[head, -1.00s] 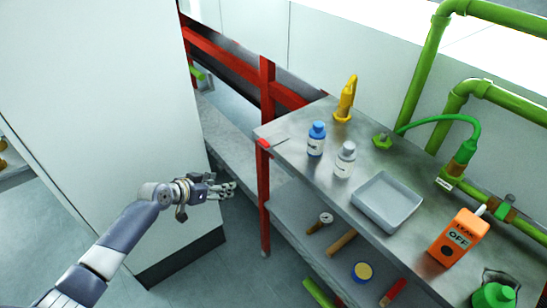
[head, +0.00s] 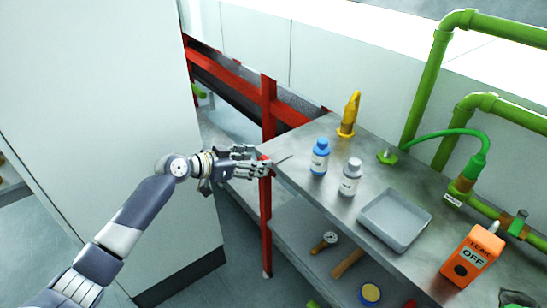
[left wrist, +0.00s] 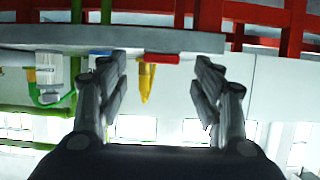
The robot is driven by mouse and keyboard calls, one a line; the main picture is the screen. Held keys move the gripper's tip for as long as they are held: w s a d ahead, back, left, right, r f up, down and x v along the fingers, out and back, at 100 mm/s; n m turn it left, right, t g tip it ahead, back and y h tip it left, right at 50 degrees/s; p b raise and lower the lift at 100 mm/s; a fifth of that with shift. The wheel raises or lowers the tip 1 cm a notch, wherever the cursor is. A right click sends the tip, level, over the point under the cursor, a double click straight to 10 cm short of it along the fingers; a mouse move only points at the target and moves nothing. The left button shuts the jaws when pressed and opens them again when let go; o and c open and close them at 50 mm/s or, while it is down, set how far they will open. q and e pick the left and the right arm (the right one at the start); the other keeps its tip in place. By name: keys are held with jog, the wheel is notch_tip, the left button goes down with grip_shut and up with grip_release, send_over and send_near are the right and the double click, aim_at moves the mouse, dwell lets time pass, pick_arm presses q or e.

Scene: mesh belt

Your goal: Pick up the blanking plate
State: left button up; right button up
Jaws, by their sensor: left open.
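I cannot pick out a thing that is surely the blanking plate. My left gripper (head: 256,162) is open at the near left corner of the metal table (head: 345,215). A thin tool with a red handle (head: 264,159) lies at that corner, its shaft pointing onto the table top. In the left wrist view the red handle (left wrist: 162,58) shows between the open fingers. I cannot tell whether a finger touches it. My right gripper is not in view.
A blue-capped bottle (head: 319,157), a grey-capped bottle (head: 350,177), a yellow object (head: 349,113), a grey tray (head: 395,219) and an orange box marked OFF (head: 473,255) stand on the table. A red post (head: 267,225) rises beside the gripper.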

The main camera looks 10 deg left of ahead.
aim_at(277, 156)
pick_arm(q)
jog(key=x, duration=0.3)
jog(key=shift+w+f, duration=0.1)
jog(key=shift+f, duration=0.15)
jog(key=c, duration=1.2)
jog(key=shift+r, duration=0.1)
